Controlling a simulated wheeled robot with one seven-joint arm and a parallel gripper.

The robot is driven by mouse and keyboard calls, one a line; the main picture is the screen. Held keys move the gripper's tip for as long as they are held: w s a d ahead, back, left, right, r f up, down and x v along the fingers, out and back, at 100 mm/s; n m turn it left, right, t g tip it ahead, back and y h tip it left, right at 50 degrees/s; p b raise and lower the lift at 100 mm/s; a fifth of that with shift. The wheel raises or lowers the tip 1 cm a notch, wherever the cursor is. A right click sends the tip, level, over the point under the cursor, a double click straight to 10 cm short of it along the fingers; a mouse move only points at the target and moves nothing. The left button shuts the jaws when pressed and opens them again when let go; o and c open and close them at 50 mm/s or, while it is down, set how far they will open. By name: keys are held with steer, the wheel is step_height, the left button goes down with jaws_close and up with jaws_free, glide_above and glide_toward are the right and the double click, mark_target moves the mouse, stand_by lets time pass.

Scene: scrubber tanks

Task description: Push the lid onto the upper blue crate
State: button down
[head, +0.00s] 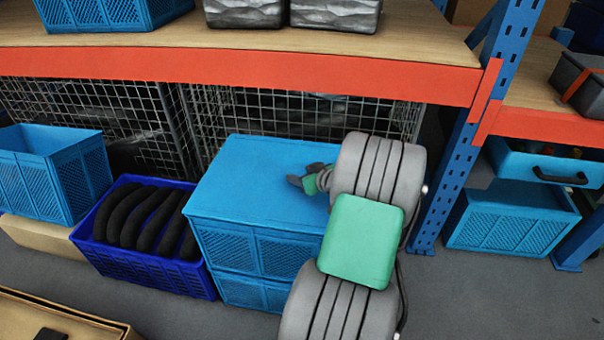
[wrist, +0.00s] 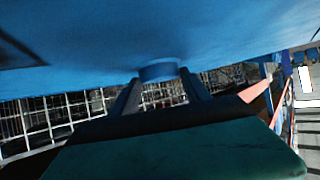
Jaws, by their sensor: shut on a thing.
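The flat blue lid (head: 250,170) lies over the top of the upper blue crate (head: 255,245) in the head view, its edges roughly in line with the walls. I cannot tell whether it is fully seated. The upper crate stands on another blue crate (head: 245,291). My gripper (head: 303,182) is at the lid's top, right of its middle. In the wrist view, the fingers of my gripper (wrist: 160,88) are shut on a small blue knob (wrist: 158,70) on the lid, whose broad blue surface (wrist: 210,35) fills the upper part. The crate's right side is partly hidden by my arm.
A dark blue crate (head: 150,282) with several black curved pieces stands close left. An orange shelf beam (head: 250,70) runs above and behind, with wire mesh (head: 280,112) below. A blue rack post (head: 455,165) stands to the right. Grey floor (head: 480,300) is free at front right.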

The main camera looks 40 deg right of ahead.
steer(key=shift+r, duration=0.1)
steer(key=c, duration=0.8)
jaws_free()
steer(key=o, duration=0.4)
steer(key=shift+f, duration=0.2)
steer(key=o, duration=0.4)
steer(key=shift+r, duration=0.15)
steer(key=shift+r+p, duration=1.95)
steer(key=shift+r, duration=1.55)
